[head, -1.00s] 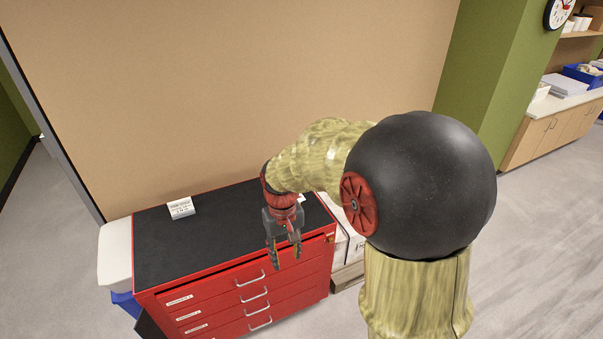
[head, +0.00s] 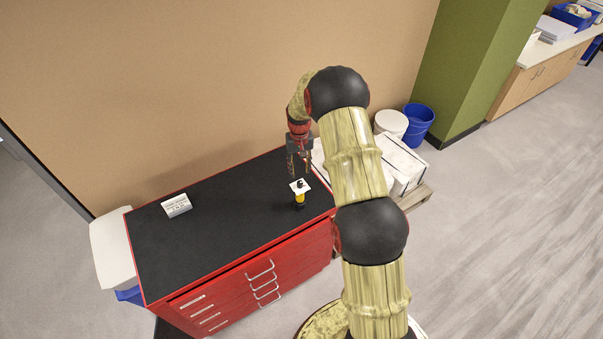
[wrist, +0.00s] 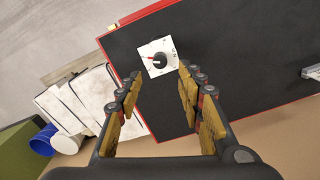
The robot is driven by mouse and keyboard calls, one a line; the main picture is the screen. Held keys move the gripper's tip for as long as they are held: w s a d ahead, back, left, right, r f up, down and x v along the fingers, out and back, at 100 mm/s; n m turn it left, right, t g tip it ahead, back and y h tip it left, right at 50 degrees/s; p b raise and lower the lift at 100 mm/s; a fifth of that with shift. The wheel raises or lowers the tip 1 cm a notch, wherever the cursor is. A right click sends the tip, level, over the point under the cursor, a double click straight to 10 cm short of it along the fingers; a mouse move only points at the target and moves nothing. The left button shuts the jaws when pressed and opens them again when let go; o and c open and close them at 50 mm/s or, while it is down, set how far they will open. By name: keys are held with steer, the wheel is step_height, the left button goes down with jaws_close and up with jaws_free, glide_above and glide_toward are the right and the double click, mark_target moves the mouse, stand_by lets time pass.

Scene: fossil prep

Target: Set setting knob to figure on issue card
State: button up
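The setting knob (head: 300,184) is black and sits on a white square dial plate with a yellow body under it, on the black cabinet top near its right end. In the wrist view the knob (wrist: 159,59) shows a red pointer mark toward the plate's left side; the figures are too small to read. The issue card (head: 176,205) is a white folded card at the left of the top; its print is too small to read. My gripper (head: 300,172) points down just behind the knob, apart from it. In the wrist view its fingers (wrist: 157,98) are spread and empty.
The red drawer cabinet (head: 240,268) has a black top (head: 215,240), mostly clear between card and knob. A tan wall stands behind it. White boxes (head: 401,165), a white bucket (head: 391,123) and a blue bucket (head: 418,124) are to the right.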

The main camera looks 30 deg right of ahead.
mark_target(300, 183)
steer(key=shift+s+f, duration=0.2)
steer(key=shift+f, duration=0.15)
step_height(300, 183, down, 7)
steer(key=shift+w+r+p, duration=0.1)
steer(key=shift+w+p, duration=0.05)
steer(key=shift+p, duration=0.4)
jaws_close()
